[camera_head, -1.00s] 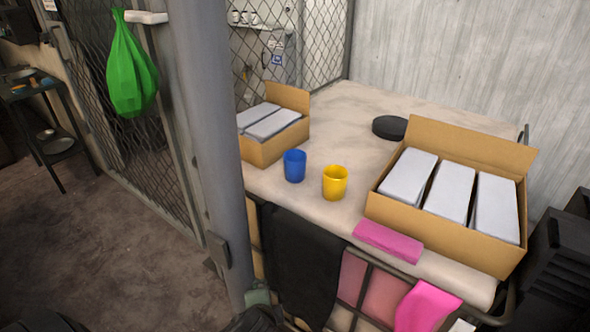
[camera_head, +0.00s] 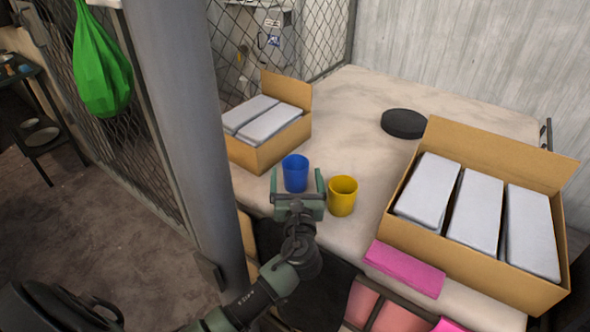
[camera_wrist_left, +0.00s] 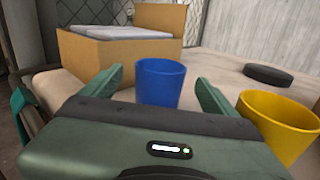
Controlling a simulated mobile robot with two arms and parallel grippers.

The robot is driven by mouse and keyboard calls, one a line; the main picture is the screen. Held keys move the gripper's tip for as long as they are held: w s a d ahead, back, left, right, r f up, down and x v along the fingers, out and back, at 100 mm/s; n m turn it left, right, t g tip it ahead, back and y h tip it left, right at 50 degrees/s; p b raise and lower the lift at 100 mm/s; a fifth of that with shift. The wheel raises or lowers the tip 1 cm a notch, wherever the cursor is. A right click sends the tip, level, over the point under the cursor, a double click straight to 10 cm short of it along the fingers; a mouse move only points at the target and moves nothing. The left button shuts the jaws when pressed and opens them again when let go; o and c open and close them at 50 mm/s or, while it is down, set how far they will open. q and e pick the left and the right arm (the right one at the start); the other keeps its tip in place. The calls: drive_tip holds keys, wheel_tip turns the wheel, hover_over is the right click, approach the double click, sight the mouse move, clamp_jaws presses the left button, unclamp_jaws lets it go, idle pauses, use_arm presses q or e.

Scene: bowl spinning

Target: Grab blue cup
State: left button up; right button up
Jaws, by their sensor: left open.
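A blue cup (camera_head: 295,173) stands upright on the pale table, beside a yellow cup (camera_head: 342,196) on its right. My left gripper (camera_head: 298,184) is open at the near side of the blue cup, with one finger to each side in the head view. In the left wrist view the blue cup (camera_wrist_left: 160,82) shows between the two green fingers (camera_wrist_left: 158,88), a little beyond the gripper body, with no clear contact. The yellow cup (camera_wrist_left: 278,124) is just outside the right finger there. The right gripper is not in view.
A cardboard box (camera_head: 262,152) with grey packs stands behind the blue cup to the left. A larger box (camera_head: 480,262) is on the right. A black disc (camera_head: 404,123) and a pink cloth (camera_head: 404,268) lie on the table (camera_head: 355,110). A grey post (camera_head: 180,130) rises at left.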

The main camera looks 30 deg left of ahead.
sight(295, 159)
use_arm(q)
drive_tip(key=x, duration=0.3)
drive_tip(key=shift+a, duration=0.1)
drive_tip(key=x, duration=0.3)
drive_tip(key=shift+w+f, duration=0.15)
drive_tip(key=shift+w, duration=0.05)
drive_tip(key=c, duration=1.4)
drive_tip(key=shift+c, duration=0.2)
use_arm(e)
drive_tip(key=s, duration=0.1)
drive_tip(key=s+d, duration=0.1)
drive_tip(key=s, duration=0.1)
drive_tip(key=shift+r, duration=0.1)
